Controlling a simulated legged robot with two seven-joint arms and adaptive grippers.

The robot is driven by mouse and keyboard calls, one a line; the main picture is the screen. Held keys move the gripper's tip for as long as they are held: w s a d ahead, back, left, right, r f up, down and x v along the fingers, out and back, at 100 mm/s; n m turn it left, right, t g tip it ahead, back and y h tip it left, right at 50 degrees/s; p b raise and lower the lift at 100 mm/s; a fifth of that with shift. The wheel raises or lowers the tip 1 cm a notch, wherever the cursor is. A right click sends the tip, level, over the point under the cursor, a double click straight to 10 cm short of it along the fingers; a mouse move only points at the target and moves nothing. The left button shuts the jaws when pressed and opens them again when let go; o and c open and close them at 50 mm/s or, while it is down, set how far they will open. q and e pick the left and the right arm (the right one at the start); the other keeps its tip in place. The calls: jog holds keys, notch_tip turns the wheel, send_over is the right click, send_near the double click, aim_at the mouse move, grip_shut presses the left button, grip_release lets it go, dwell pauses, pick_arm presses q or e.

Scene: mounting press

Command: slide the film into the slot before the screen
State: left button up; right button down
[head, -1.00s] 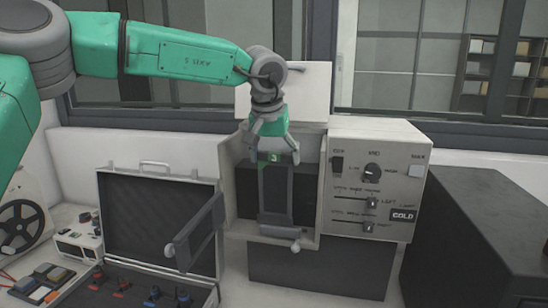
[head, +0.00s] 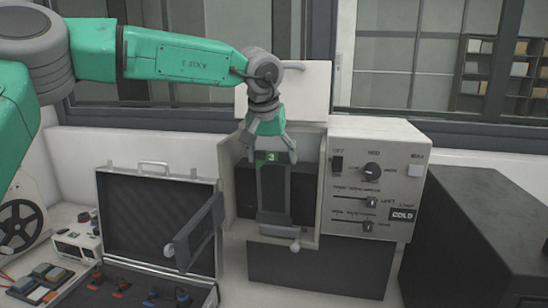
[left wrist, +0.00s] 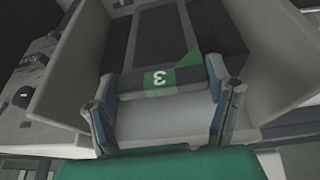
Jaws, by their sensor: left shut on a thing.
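The film (head: 273,188) is a dark, narrow, framed strip with a green label marked 3 at its top. My left gripper (head: 268,153) is shut on this labelled top end, fingers pointing down. The film hangs nearly upright before the dark block inside the open pale housing (head: 228,190). Its lower end is by the grey ledge at the housing's bottom; I cannot tell whether it is in a slot. In the left wrist view the film (left wrist: 175,38) extends away from my left gripper (left wrist: 163,98), between the housing walls. My right gripper is not in view.
A control box (head: 375,185) with knobs and sliders adjoins the housing's right side. A hinged grey panel (head: 198,232) stands out at the front left. An open case (head: 155,215) is at left, and a large dark box (head: 475,230) at right.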

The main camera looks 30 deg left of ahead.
pick_arm(q)
jog(key=shift+w+a+f, duration=0.1)
jog(key=shift+w+a, duration=0.3)
jog(key=shift+w, duration=0.15)
jog(key=shift+w+a, duration=0.2)
jog(key=shift+w, duration=0.4)
jog(key=shift+a, duration=0.1)
jog(key=shift+d, duration=0.25)
jog(key=shift+f, duration=1.2)
